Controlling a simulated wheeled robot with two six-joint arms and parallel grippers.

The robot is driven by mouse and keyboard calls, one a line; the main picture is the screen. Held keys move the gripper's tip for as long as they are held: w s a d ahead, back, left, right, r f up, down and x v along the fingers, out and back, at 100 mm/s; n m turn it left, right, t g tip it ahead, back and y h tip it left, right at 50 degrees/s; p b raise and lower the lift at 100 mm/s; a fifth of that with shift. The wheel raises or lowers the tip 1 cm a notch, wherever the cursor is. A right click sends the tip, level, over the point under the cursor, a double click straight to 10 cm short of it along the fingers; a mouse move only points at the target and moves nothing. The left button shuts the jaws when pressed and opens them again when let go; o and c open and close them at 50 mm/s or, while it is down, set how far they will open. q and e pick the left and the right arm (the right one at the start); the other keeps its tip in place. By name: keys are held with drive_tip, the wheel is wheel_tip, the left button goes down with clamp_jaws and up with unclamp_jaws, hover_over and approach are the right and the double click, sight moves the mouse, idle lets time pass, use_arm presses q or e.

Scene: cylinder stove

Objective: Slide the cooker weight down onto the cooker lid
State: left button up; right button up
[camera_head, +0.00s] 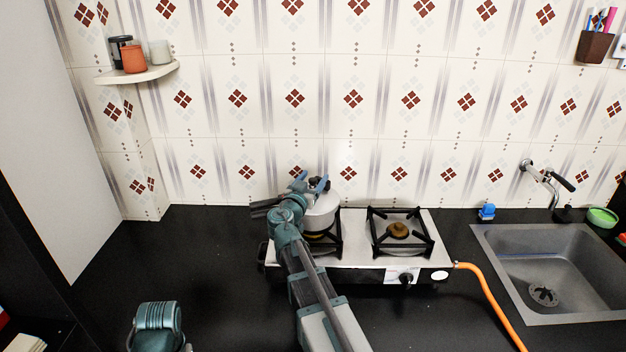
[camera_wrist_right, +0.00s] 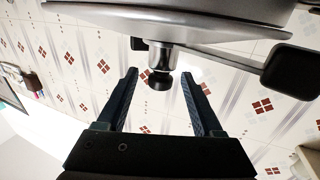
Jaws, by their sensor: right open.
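The silver cooker (camera_head: 322,218) stands on the left burner of the stove, partly hidden behind my right arm. Its lid shows at the top of the right wrist view (camera_wrist_right: 190,20), which is tilted over. The cooker weight (camera_wrist_right: 159,80), a dark knob below a shiny metal stem, shows at the lid's centre. My right gripper (camera_wrist_right: 158,85) is open, with one blue finger on each side of the weight and visible gaps between. In the head view the right gripper (camera_head: 310,183) is at the cooker's top. My left gripper is out of view.
The cooker's black handle (camera_wrist_right: 290,72) sticks out at the right of the wrist view. The right burner (camera_head: 398,231) is empty. The counter left of the stove is clear. A corner shelf (camera_head: 140,76) holds cups.

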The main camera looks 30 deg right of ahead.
drive_tip(key=v, duration=1.4)
drive_tip(key=shift+d, duration=0.1)
drive_tip(key=s+a+f+n+g+y, duration=0.35)
drive_tip(key=a+f, duration=0.25)
drive_tip(key=f, duration=0.2)
drive_tip(key=s+a+f+n+g+y, duration=0.35)
drive_tip(key=s+a+f, duration=0.2)
drive_tip(key=f, duration=0.25)
drive_tip(key=s+a+f+n+g+y, duration=0.2)
drive_tip(key=s+a+f+n+y, duration=0.1)
drive_tip(key=s+a, duration=0.2)
drive_tip(key=s+a+f+n+g+y, duration=0.2)
drive_tip(key=s+a+n, duration=0.2)
drive_tip(key=a, duration=0.6)
drive_tip(key=shift+s+f+g+y, duration=0.4)
